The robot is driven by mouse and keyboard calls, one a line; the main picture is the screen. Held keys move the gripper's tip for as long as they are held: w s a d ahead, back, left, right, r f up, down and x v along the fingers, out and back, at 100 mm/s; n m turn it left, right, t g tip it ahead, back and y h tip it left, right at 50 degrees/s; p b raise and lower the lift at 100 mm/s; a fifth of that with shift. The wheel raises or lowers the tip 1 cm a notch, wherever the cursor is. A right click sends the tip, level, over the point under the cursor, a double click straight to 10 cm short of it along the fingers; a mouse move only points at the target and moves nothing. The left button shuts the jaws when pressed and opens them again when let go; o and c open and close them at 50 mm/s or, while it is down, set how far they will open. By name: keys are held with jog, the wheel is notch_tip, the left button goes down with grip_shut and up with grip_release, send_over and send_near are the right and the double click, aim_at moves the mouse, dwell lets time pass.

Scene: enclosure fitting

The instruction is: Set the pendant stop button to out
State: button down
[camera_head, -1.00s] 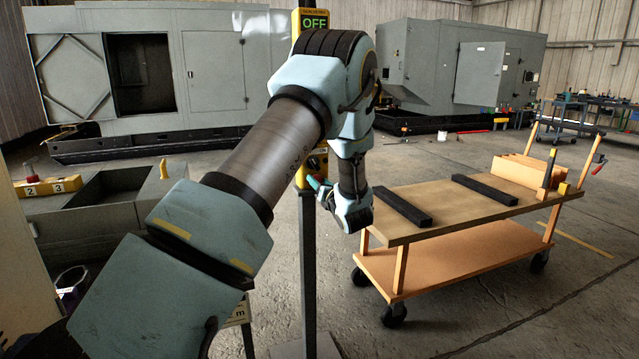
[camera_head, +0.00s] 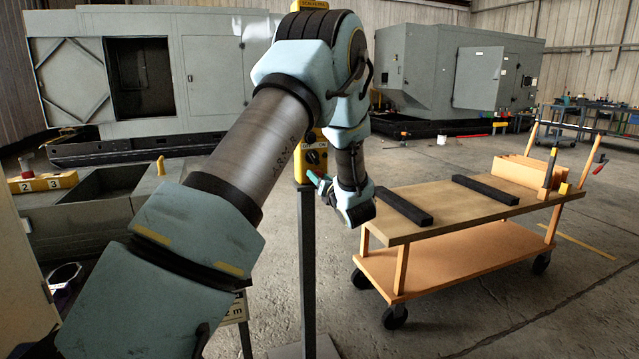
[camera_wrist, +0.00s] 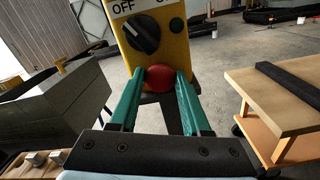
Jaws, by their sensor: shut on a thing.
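The yellow pendant box (camera_wrist: 172,54) is upright in the wrist view, with a black rotary knob (camera_wrist: 142,33) under an OFF label and a small dark green button (camera_wrist: 177,25). The red stop button (camera_wrist: 160,78) is at the box's lower end. My gripper (camera_wrist: 160,88) has its two green fingers on either side of the red button and is shut on it. How far out the button stands cannot be told. In the head view the pendant box (camera_head: 315,158) shows partly behind my arm, and the button is hidden there.
A dark post (camera_head: 308,265) carries the pendant. An orange cart (camera_head: 455,222) with black bars stands close on the right. A grey open-topped bin (camera_head: 100,212) is on the left.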

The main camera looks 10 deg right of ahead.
jog(key=shift+s+d+f, duration=0.1)
jog(key=shift+s, duration=0.05)
jog(key=c, duration=0.6)
grip_release()
jog(key=shift+s, duration=0.15)
jog(key=shift+o, duration=1.2)
jog(key=s+d+b, duration=0.1)
jog(key=s+b, duration=0.2)
jog(key=s, duration=0.7)
jog(key=shift+s+d+b, duration=0.15)
jog(key=shift+s+b, duration=0.15)
